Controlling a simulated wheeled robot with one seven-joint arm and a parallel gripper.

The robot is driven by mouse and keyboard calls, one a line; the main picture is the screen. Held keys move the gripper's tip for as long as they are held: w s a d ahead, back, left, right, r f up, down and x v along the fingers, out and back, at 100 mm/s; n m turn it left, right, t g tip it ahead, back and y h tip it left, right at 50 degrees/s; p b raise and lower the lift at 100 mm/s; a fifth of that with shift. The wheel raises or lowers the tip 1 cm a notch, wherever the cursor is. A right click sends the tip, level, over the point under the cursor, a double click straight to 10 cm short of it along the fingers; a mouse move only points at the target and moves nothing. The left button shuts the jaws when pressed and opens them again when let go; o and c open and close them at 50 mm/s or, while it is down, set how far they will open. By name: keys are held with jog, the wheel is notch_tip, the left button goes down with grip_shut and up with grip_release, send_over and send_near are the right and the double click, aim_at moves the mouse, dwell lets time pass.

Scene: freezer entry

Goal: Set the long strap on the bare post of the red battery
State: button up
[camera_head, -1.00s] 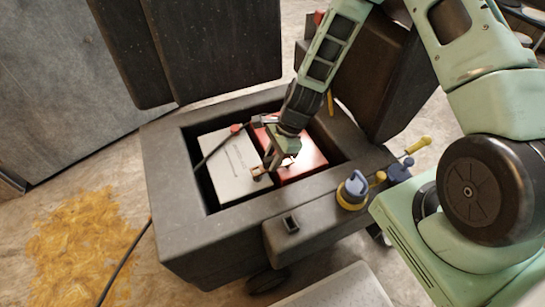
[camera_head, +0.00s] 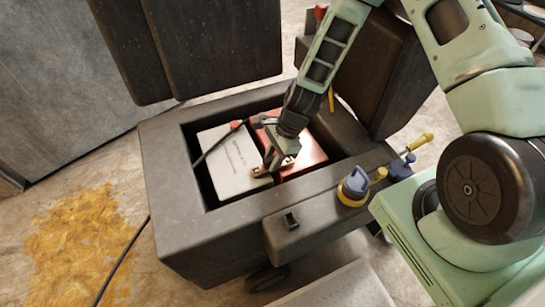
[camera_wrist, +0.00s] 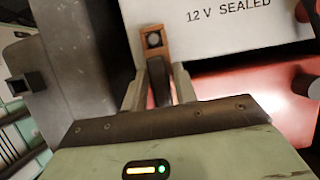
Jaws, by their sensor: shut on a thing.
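The red battery (camera_head: 312,156) sits in the dark open box beside a white battery (camera_head: 228,178). In the wrist view the red battery (camera_wrist: 255,92) is at right, with a dark round post (camera_wrist: 304,84) near the edge. The white battery's side (camera_wrist: 225,28) reads "12 V SEALED". My gripper (camera_head: 267,165) is low over the near ends of the batteries. In the wrist view my gripper (camera_wrist: 160,82) is shut on a copper-coloured strap (camera_wrist: 153,47), whose end has a dark round hole or post top. Whether that end touches a terminal I cannot tell. My gripper partly hides the strap.
The box rim (camera_head: 165,200) surrounds the batteries closely. A black cable (camera_head: 125,262) runs down the left side. A dark lid or panel (camera_head: 215,50) stands behind.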

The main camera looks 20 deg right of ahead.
jog(key=shift+f, duration=0.35)
jog(key=o, duration=1)
jog(key=shift+o, duration=0.2)
jog(key=p+v, duration=0.2)
jog(key=v, duration=1.5)
jog(key=shift+r, duration=0.25)
